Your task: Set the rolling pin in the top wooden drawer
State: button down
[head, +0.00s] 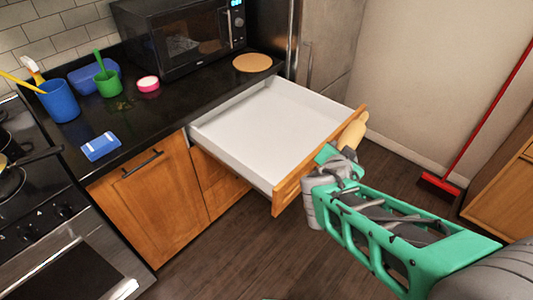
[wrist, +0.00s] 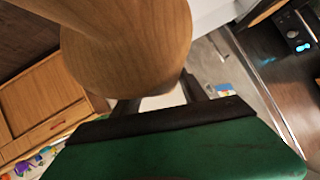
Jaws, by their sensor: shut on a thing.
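The top wooden drawer (head: 270,125) is pulled out from under the counter, with an empty white inside and a wooden front. My gripper (head: 335,157) is at the drawer's front panel, on its outer right side. It is shut on the rolling pin (head: 353,131), whose pale wooden end shows just past the drawer front. In the wrist view the rolling pin (wrist: 130,50) fills the upper left, close to the gripper's dark fingers (wrist: 162,98). Most of the pin is hidden in the head view by my gripper and the drawer front.
The black counter (head: 190,100) holds a microwave (head: 185,35), a round wooden board (head: 252,62), a blue cup (head: 59,100), a green cup (head: 108,83) and a blue-and-white item (head: 100,146). A stove is at left. A red broom (head: 440,184) stands at right. The floor between is clear.

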aim_at(271, 129)
jog(key=k, duration=0.45)
jog(key=u, duration=1.5)
jog(key=i, duration=2)
jog(key=z, duration=0.05)
